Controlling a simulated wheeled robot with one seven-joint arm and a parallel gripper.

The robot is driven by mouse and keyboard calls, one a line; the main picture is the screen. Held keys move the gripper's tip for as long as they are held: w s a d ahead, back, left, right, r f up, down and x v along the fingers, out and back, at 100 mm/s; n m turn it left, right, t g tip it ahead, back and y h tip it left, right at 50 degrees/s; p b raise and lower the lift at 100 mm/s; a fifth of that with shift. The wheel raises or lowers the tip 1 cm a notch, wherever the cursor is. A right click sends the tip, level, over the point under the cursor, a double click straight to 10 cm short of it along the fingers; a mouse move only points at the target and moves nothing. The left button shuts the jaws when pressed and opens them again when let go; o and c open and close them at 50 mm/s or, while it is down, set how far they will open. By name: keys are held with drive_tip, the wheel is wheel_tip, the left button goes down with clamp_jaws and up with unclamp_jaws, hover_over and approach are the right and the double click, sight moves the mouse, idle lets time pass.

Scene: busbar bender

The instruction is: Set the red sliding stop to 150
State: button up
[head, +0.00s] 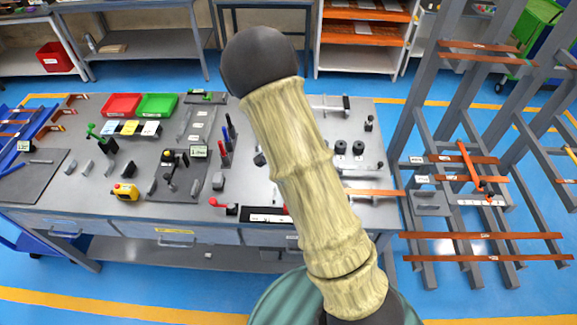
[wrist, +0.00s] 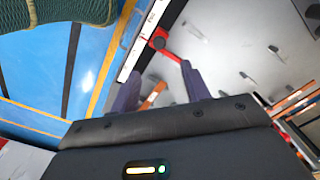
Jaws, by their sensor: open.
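The red sliding stop (wrist: 173,54), with a dark round knob (wrist: 157,42), shows in the wrist view beside the white scale (wrist: 134,47) along the bench's edge. Its reading is too small to make out. In the head view, part of the scale (head: 268,217) shows at the bench's front edge, and my arm hides the rest. My gripper (wrist: 160,76) is open, with two dark fingers pointing toward the stop. The stop's red end appears close to the right fingertip; I cannot tell whether they touch. My gripper is hidden behind my arm in the head view.
A copper bar (head: 374,192) juts past the bench's right end and shows between the fingers in the wrist view (wrist: 153,97). A red-handled part (head: 219,203) sits left of the scale. A grey rack with copper bars (head: 480,236) stands right of the bench (head: 95,193).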

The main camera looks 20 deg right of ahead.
wheel_tip(320, 180, up, 5)
drive_tip(key=shift+f, duration=0.2)
drive_tip(key=shift+s, duration=0.15)
drive_tip(key=c, duration=0.7)
drive_tip(key=shift+s+r+n+b, duration=0.2)
drive_tip(key=shift+s+n+b, duration=0.1)
drive_tip(key=shift+n+b, duration=0.1)
clamp_jaws()
drive_tip(key=s+r+n+t+b, duration=0.1)
drive_tip(key=s+r+n, duration=0.2)
drive_tip(key=s+n, duration=0.3)
drive_tip(key=s+r+n+t+b, duration=0.1)
drive_tip(key=s+r+n+b, duration=0.1)
drive_tip(key=s+n, duration=0.3)
drive_tip(key=s+r, duration=0.1)
drive_tip(key=s, duration=0.1)
drive_tip(key=shift+s+n+t, duration=0.3)
drive_tip(key=shift+s+n, duration=0.05)
drive_tip(key=shift+n, duration=0.05)
